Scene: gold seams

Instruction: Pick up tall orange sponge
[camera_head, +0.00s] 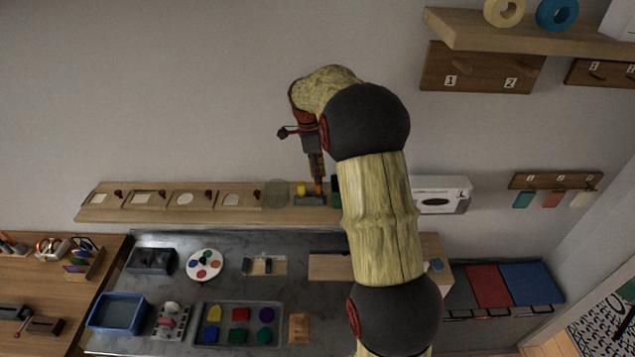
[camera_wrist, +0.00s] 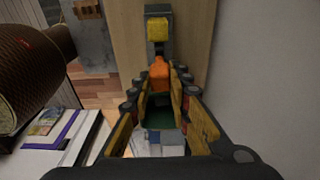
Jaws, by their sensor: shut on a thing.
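The tall orange sponge (camera_wrist: 160,74) stands between the fingers of my gripper (camera_wrist: 161,85) in the wrist view. My gripper is shut on it. In the head view the sponge (camera_head: 319,188) shows as a small orange patch below my gripper (camera_head: 318,176), at the grey holder on the wooden shelf. A yellow sponge (camera_wrist: 157,29) sits beyond the orange one in the wrist view. It also shows in the head view (camera_head: 301,188), left of the orange sponge. I cannot tell whether the orange sponge is clear of the holder.
The grey holder (camera_head: 309,200) stands on the wooden shelf (camera_head: 230,216) against the wall. A greenish translucent container (camera_head: 276,193) is close on its left. A white tissue box (camera_head: 441,194) is to the right. My arm hides part of the shelf.

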